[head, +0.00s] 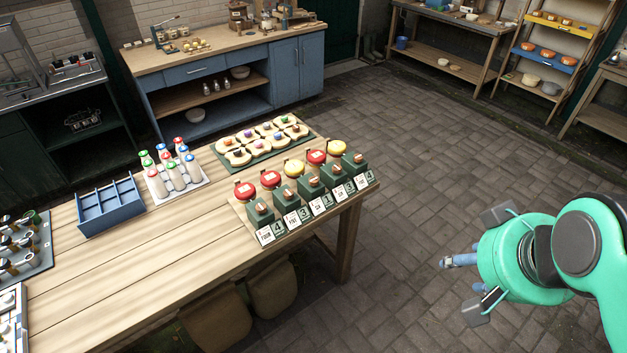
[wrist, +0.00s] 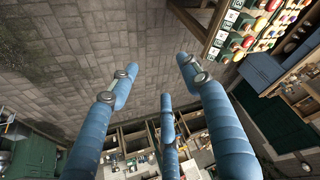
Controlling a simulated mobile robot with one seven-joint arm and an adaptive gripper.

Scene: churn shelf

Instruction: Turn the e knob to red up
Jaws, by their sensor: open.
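A row of several green knob boxes (head: 312,186) stands on a board at the right end of the wooden table. Round red (head: 270,179) and yellow (head: 294,167) discs stand behind the boxes. I cannot tell which knob is e, nor which way it points. My gripper (head: 457,268) is open and empty, apart from the table, over the floor to its right. In the wrist view its blue fingers (wrist: 158,78) are spread, with the boxes at the upper right.
The wooden table (head: 120,262) also holds a tray of bottles (head: 203,180), a blue divided rack (head: 112,222) and a green board of slices (head: 235,164). Stools (head: 272,290) stand under its near edge. The paved floor (head: 425,175) beyond the table is clear.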

